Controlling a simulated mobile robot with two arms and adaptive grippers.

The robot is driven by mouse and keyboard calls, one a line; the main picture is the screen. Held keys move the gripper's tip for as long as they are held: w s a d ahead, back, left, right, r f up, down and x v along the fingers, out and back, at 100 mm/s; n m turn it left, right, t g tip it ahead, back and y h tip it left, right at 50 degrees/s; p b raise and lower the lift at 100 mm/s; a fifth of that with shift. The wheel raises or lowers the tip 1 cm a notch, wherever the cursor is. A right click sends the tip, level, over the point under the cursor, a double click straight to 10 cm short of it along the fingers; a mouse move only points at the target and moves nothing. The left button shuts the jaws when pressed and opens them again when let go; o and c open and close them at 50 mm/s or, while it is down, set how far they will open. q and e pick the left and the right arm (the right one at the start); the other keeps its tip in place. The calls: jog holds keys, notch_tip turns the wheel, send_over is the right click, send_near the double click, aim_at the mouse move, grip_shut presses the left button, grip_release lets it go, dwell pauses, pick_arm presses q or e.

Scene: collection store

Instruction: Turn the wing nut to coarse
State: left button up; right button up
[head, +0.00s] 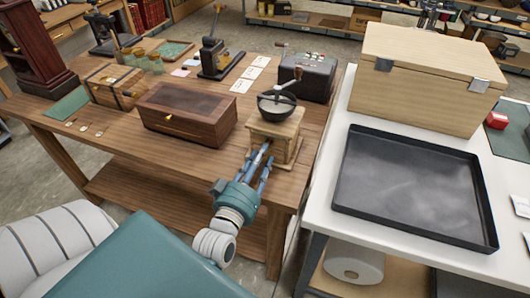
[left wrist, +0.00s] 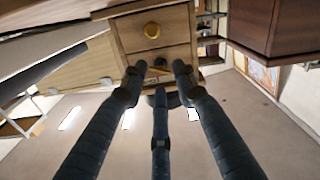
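The coffee grinder (head: 274,136) stands on the wooden table's right end, with a wooden body, a dark bowl (head: 277,105) and a crank on top. My left gripper (head: 262,158) reaches its front face from below. A small brass piece, apparently the wing nut (left wrist: 159,63), shows between the spread fingertips of my left gripper (left wrist: 157,77). The fingers look open around it; contact is unclear. No coarse or fine marking is legible. My right gripper is out of view.
A brown wooden box (head: 187,112) stands left of the grinder, and a dark metal box with a crank (head: 307,77) behind it. To the right, a white table (head: 331,222) bears a black tray (head: 345,196) and a pale wooden case (head: 425,85).

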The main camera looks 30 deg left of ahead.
pick_arm(q)
jog(key=shift+b+x, duration=0.3)
jog(key=shift+x, duration=1.2)
jog(key=shift+c, duration=0.2)
grip_shut()
jog(key=shift+r, duration=0.1)
jog(key=shift+o, duration=0.2)
grip_release()
